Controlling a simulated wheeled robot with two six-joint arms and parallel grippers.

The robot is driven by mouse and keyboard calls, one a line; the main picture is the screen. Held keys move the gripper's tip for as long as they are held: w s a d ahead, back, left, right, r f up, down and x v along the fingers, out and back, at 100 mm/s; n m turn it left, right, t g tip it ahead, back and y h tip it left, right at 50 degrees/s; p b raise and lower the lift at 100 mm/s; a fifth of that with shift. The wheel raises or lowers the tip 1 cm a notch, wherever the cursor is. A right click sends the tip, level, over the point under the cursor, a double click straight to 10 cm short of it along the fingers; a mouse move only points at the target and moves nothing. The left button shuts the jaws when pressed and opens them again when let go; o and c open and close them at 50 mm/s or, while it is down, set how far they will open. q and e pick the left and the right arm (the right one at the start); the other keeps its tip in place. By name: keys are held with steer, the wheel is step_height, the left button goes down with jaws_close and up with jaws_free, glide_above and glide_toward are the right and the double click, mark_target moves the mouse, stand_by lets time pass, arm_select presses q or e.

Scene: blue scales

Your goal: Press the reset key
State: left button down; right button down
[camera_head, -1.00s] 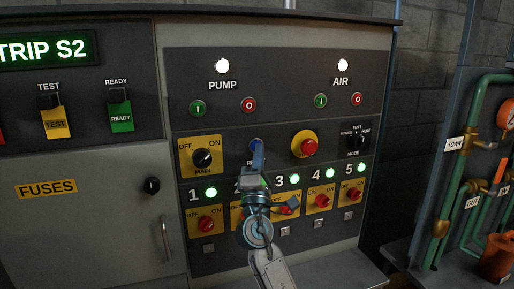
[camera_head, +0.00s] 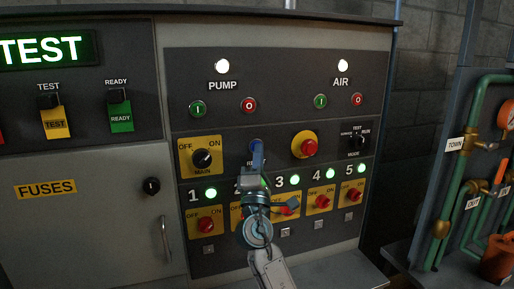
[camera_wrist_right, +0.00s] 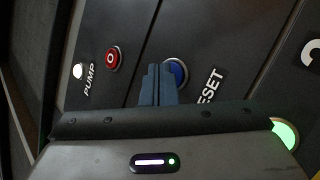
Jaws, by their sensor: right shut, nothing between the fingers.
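The reset key is a round blue button (camera_head: 254,144) on the dark panel, between the main switch and the yellow-ringed red button. Its label is partly hidden behind my gripper. In the right wrist view the blue key (camera_wrist_right: 180,72) shows beside the word RESET, partly covered by my fingers. My right gripper (camera_head: 258,148) is shut and empty, with its blue fingertips right in front of the key's lower edge. The fingers also show in the right wrist view (camera_wrist_right: 158,80). I cannot tell whether they touch the key. My left gripper is not in view.
The display (camera_head: 45,49) reads TEST. The main switch (camera_head: 201,158) is left of the key; a red button on a yellow ring (camera_head: 308,147) is right. Numbered switches with green lamps sit below. Pump (camera_head: 249,105) and air (camera_head: 357,99) buttons are above. Pipes stand at far right.

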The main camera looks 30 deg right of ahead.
steer(key=shift+s+a, duration=0.15)
steer(key=shift+s, duration=0.45)
steer(key=shift+s, duration=0.1)
steer(key=shift+s+a+p, duration=0.2)
steer(key=shift+s, duration=0.55)
steer(key=shift+s+a+p, duration=0.2)
steer(key=shift+s, duration=0.6)
steer(key=shift+s+a+p, duration=0.2)
steer(key=shift+s, duration=0.55)
